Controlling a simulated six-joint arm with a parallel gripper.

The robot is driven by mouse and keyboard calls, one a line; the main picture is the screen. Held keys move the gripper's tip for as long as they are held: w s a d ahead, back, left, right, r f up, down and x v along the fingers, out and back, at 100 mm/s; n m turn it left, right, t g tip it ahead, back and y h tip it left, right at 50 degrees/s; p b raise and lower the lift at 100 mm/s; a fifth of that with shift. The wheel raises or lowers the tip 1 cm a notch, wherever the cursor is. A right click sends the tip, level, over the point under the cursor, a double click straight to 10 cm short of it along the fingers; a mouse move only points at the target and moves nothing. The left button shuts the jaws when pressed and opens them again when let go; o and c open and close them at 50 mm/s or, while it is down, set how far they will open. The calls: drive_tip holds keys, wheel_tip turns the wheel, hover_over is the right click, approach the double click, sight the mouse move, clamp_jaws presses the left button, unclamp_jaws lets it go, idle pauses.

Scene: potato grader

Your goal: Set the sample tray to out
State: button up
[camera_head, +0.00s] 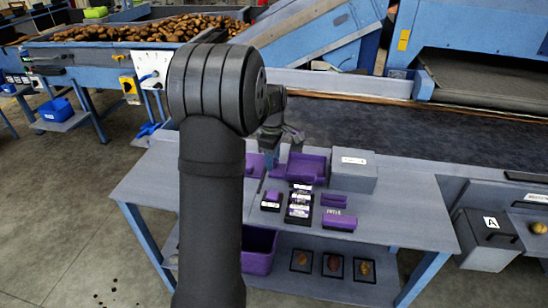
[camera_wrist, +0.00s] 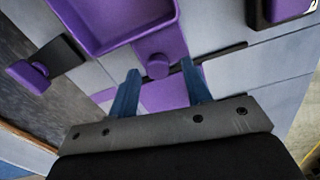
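The sample tray, taken to be the purple open tray (camera_head: 306,164), sits at the back of the grey bench. In the wrist view, the purple tray (camera_wrist: 128,22) is at the top, with a round purple knob (camera_wrist: 157,66) on a tab at its near side. My gripper (camera_wrist: 160,68) is open, its two blue fingers on either side of the knob in the picture; I see no clear contact. In the head view, my gripper (camera_head: 283,140) is above the bench behind the tray's left end, partly hidden by my arm.
A grey box (camera_head: 353,172) with a white label stands right of the tray. Several small black and purple labelled pieces (camera_head: 300,203) lie in front. Another purple piece on a black base (camera_wrist: 32,74) shows left in the wrist view. The bench's right part is clear.

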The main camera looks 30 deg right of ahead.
wheel_tip(320, 180, up, 17)
drive_tip(key=shift+s+a+r, duration=0.2)
drive_tip(key=shift+a, duration=0.05)
idle(0.4)
idle(0.4)
drive_tip(key=f, duration=1.7)
drive_tip(key=shift+w+d+f, duration=0.1)
drive_tip(key=shift+d+f, duration=0.2)
drive_tip(key=shift+d, duration=0.2)
idle(4.0)
